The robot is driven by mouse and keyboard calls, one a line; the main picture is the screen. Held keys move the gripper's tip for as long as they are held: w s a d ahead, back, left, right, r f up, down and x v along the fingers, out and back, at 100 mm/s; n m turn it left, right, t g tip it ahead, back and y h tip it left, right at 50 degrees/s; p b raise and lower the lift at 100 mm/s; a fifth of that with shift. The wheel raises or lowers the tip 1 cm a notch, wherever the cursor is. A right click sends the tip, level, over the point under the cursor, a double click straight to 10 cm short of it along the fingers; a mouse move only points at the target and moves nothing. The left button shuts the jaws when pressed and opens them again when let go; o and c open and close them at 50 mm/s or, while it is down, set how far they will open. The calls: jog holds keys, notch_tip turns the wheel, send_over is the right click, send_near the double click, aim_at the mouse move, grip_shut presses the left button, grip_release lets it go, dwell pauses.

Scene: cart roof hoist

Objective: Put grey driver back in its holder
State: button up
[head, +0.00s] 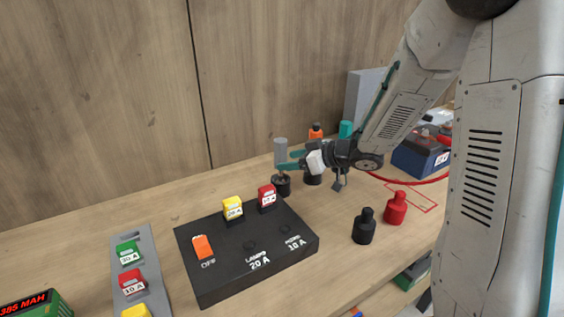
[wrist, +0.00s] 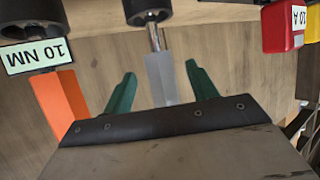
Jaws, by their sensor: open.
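The grey driver (head: 281,151) stands upright at the back of the bench, its shaft pointing down to a black cup holder (head: 281,187). In the wrist view the grey driver (wrist: 161,78) lies between my fingers, and its shaft meets the black holder (wrist: 147,8); how deep it sits is hard to tell. My gripper (head: 288,160) is open, with teal fingers on both sides of the grey handle. In the wrist view my gripper (wrist: 161,88) shows a gap between each finger and the handle.
An orange driver (head: 316,132) and a teal driver (head: 345,129) stand close to the right. A black fuse box (head: 219,262) with fuses lies in front. A black bottle (head: 364,227) and a red bottle (head: 396,209) stand front right. The wooden wall is behind.

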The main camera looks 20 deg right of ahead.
jog(key=shift+v, duration=1.65)
